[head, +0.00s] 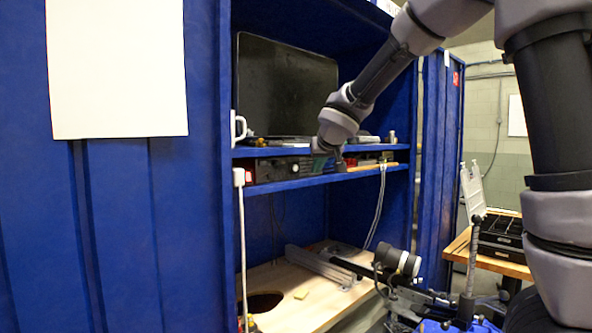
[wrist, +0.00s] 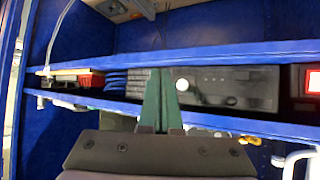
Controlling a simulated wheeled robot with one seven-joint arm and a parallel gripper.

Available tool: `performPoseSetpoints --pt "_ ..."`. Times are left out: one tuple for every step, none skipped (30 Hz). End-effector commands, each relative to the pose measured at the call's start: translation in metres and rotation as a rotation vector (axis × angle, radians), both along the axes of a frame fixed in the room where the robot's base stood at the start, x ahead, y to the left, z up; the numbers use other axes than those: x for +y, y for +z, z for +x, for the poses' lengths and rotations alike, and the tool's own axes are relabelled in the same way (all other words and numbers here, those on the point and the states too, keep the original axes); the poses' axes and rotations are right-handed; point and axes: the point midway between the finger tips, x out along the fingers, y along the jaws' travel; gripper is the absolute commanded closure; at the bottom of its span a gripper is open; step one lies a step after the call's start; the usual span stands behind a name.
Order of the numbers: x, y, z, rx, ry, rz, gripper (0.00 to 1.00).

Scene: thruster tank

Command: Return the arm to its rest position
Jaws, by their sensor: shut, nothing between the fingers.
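My gripper (wrist: 160,101) shows in the wrist view as two dark green fingers pressed together, with nothing between them. They point at the shelf that holds a grey and black box device (wrist: 226,87). In the head view my arm reaches from the upper right down to the blue cabinet. Its wrist is in front of the two narrow shelves, and the fingers are small and hard to make out there. I cannot tell whether the fingertips touch the device or the shelf.
The blue cabinet (head: 200,200) has a dark monitor (head: 287,85) on its upper shelf (head: 290,152) and a white mug (head: 238,128) at the left. The lower shelf edge (head: 300,184) runs under the wrist. A wooden board (head: 300,312) lies below.

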Motion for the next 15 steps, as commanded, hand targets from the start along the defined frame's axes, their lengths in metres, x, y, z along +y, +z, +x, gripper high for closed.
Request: performPoseSetpoints --pt "0.0 0.0 0.0 0.0 0.0 0.0 1.0" --pt "0.0 0.0 0.0 0.0 0.0 0.0 1.0" --pt "0.0 0.0 0.0 0.0 0.0 0.0 1.0" --pt "0.0 0.0 0.0 0.0 0.0 0.0 1.0" --pt "0.0 0.0 0.0 0.0 0.0 0.0 1.0" --pt "0.0 0.0 0.0 0.0 0.0 0.0 1.0" --pt "0.0 0.0 0.0 0.0 0.0 0.0 1.0" --pt "0.0 0.0 0.0 0.0 0.0 0.0 1.0" --pt "0.0 0.0 0.0 0.0 0.0 0.0 1.0" --pt "0.0 0.0 0.0 0.0 -0.001 0.001 1.0" --pt "-0.001 0.0 0.0 0.001 -0.003 0.001 1.0" --pt "-0.005 0.001 -0.001 0.003 -0.01 0.005 1.0" --pt "-0.01 0.002 -0.002 0.007 -0.02 0.009 1.0" --pt "-0.017 0.003 -0.003 0.012 -0.031 0.012 1.0" --pt "-0.029 0.005 -0.007 0.022 -0.053 0.023 1.0"
